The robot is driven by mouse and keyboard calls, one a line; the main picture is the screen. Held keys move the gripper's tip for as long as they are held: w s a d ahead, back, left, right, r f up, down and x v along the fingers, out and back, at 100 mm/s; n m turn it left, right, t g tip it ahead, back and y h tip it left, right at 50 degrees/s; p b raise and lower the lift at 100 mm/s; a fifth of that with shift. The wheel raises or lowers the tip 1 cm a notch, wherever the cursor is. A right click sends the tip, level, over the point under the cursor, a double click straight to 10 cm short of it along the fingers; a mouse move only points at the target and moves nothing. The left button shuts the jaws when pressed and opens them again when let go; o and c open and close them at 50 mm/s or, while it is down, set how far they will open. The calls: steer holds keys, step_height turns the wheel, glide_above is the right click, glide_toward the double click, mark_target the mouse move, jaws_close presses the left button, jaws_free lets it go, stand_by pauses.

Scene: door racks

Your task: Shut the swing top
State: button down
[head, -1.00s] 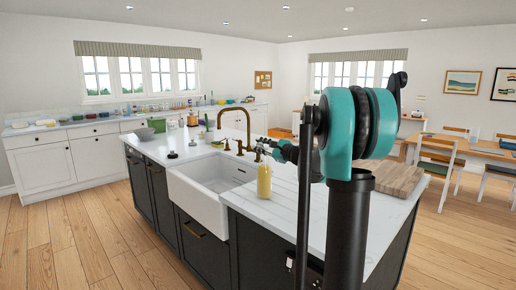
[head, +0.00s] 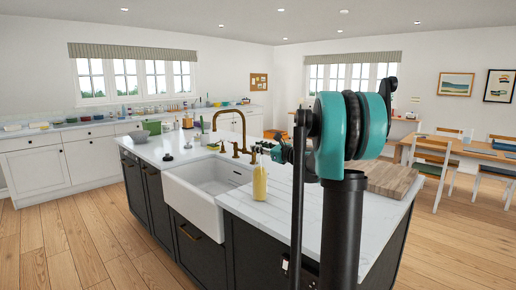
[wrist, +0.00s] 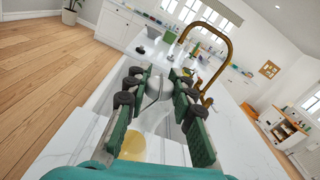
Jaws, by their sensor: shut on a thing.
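A bottle with yellow contents (head: 260,183) stands upright on the white island top, right of the sink. Its yellow body also shows low in the wrist view (wrist: 134,147), between my fingers. My gripper (head: 263,149) is at the bottle's top, at the neck. In the wrist view my gripper (wrist: 158,86) has green pads on both sides of a small grey-white piece (wrist: 153,88), which looks like the swing top. My jaws are closed on it. Whether the stopper sits in the mouth cannot be made out.
The white sink (head: 208,190) and brass tap (head: 236,135) are close left of the bottle. A wooden board (head: 392,178) lies on the island to the right, behind my arm. Bare white worktop (head: 270,212) surrounds the bottle's front.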

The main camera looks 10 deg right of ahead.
stand_by(0.3)
steer(key=c, duration=1.5)
jaws_free()
steer(key=shift+c, duration=0.2)
steer(key=v, duration=1.2)
steer(key=shift+o, duration=0.5)
